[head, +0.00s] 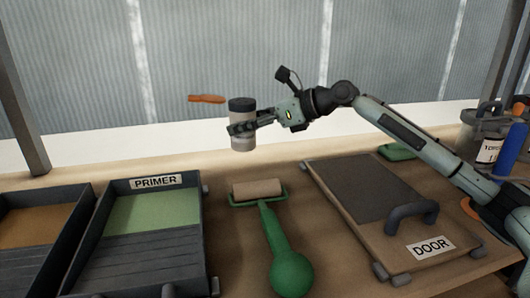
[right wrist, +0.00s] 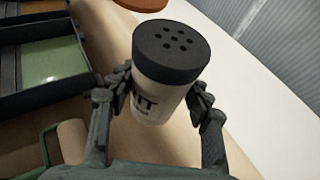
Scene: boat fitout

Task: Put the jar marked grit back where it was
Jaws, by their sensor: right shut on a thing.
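The grit jar (head: 242,136) is a pale cylinder with a black lid, held upright above the back of the bench. In the right wrist view the jar (right wrist: 152,103) shows holes in its lid and part of a dark label ending in "IT". My right gripper (head: 243,128) is shut around the jar's body; in the right wrist view its fingers (right wrist: 157,100) press on both sides. My left gripper is not in view. I cannot tell which spot on the bench the jar came from.
A tray marked PRIMER (head: 152,214) stands left, beside a tray with brown contents (head: 35,228). A green roller (head: 268,222) lies in the middle. A DOOR panel (head: 385,215) with a handle lies right. Jars (head: 487,150) stand far right. An orange object (head: 206,98) shows behind.

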